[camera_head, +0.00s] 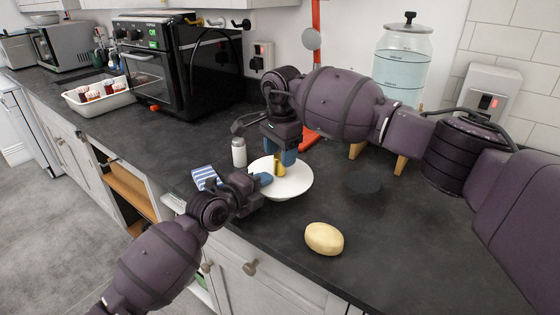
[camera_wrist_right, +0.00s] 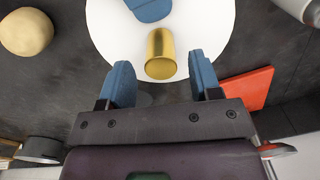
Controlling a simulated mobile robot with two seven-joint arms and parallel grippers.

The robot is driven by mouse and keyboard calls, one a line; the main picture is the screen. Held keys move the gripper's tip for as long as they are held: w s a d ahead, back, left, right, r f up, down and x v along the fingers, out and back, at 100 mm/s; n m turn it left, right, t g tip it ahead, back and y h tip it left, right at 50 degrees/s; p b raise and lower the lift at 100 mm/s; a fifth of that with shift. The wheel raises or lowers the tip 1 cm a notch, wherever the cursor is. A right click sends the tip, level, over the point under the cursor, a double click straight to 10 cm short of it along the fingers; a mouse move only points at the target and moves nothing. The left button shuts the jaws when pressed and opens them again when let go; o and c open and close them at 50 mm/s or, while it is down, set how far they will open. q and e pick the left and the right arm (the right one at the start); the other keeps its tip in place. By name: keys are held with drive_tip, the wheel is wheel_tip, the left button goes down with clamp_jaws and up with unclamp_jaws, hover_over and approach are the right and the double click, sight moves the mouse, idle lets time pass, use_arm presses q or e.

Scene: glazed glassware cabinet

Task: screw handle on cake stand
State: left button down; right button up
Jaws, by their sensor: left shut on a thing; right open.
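The cake stand's white plate (camera_head: 295,186) is near the counter's front edge, with a gold cylindrical handle (camera_head: 279,165) at its middle. The plate (camera_wrist_right: 110,35) and handle (camera_wrist_right: 160,54) also show in the right wrist view. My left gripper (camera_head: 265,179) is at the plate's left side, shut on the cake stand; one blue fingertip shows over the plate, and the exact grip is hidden. My right gripper (camera_head: 281,157) is above the plate, pointing down. Its blue fingers (camera_wrist_right: 162,82) are open on either side of the handle, with gaps between; whether the handle touches the plate is unclear.
A yellow oval loaf-like object (camera_head: 324,239) lies front right of the plate. A white shaker (camera_head: 239,152) and a striped cloth (camera_head: 205,177) stand close on the left. A red upright (camera_head: 315,90) and a glass dispenser (camera_head: 401,70) are behind. The right counter is mostly clear.

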sight(279, 180)
drive_tip(key=shift+r, duration=0.2)
drive_tip(key=shift+r, duration=0.1)
drive_tip(key=shift+c, duration=0.5)
drive_tip(key=shift+r+n, duration=1.65)
drive_tip(key=shift+n, duration=0.05)
drive_tip(key=shift+f, duration=4)
drive_tip(key=shift+c, duration=0.3)
drive_tip(key=c, duration=0.9)
drive_tip(key=shift+o, duration=0.2)
drive_tip(key=shift+m, duration=1.7)
